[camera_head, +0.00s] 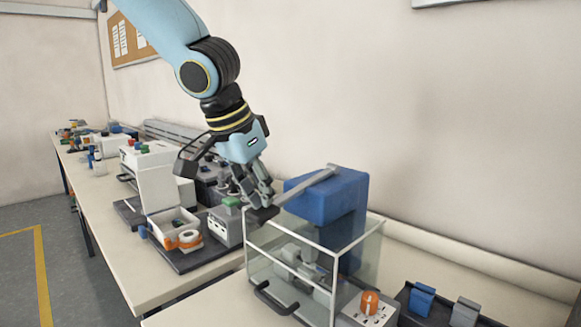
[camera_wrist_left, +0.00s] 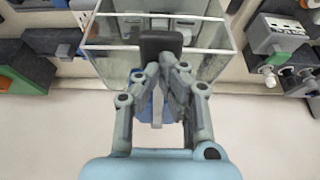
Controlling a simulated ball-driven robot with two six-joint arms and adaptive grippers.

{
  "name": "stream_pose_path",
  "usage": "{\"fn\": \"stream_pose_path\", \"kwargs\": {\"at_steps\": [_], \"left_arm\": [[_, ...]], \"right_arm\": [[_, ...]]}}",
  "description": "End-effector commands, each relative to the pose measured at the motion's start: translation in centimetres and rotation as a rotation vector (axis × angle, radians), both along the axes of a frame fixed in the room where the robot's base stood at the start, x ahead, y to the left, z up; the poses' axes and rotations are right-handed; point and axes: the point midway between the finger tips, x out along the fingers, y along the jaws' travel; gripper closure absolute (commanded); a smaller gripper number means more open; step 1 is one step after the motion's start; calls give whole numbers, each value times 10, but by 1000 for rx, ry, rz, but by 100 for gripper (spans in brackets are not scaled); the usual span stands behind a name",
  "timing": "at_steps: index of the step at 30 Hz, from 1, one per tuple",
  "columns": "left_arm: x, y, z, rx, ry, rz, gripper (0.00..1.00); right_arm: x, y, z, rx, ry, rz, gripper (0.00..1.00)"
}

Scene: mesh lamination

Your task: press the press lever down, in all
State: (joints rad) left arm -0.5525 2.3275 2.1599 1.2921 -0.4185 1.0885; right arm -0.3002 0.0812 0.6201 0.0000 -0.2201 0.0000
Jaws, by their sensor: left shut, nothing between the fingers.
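The press has a blue head (camera_head: 335,192) on a blue column behind a clear guard box. Its grey lever (camera_head: 305,186) runs from the top of the head down to the left and ends in a dark grip (camera_head: 262,214). The lever is tilted, with the grip end lower. My left gripper (camera_head: 262,198) is shut and empty, with its fingertips right at the dark grip. In the left wrist view the fingertips lie close over the near end of the dark grip (camera_wrist_left: 160,43); I cannot tell if they touch. My right gripper is not in view.
The clear guard box (camera_head: 318,246) with pale edges encloses the press base. A grey box with a green button (camera_head: 228,222) stands just left of my gripper. An orange knob (camera_head: 369,301) and blue block (camera_head: 421,299) are at the front right. The wall is close behind.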

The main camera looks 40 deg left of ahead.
Motion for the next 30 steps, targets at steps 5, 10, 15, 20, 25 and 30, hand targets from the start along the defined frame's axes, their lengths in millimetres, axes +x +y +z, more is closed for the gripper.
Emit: {"fn": "stream_pose_path", "kwargs": {"at_steps": [5, 10, 15, 20, 25, 30], "left_arm": [[-1, 0, 11, -1, 2, 1, 100], [0, 0, 29, -1, 1, 1, 100], [0, 0, 46, 0, 0, 0, 100], [0, 0, 62, 0, 1, 1, 100], [0, 0, 79, 0, 1, 1, 100], [0, 0, 96, 0, 0, 0, 100]], "right_arm": [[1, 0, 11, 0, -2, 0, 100], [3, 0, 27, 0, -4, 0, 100], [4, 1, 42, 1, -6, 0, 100], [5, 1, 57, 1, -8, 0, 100], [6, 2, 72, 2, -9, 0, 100], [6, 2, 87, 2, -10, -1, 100]]}}
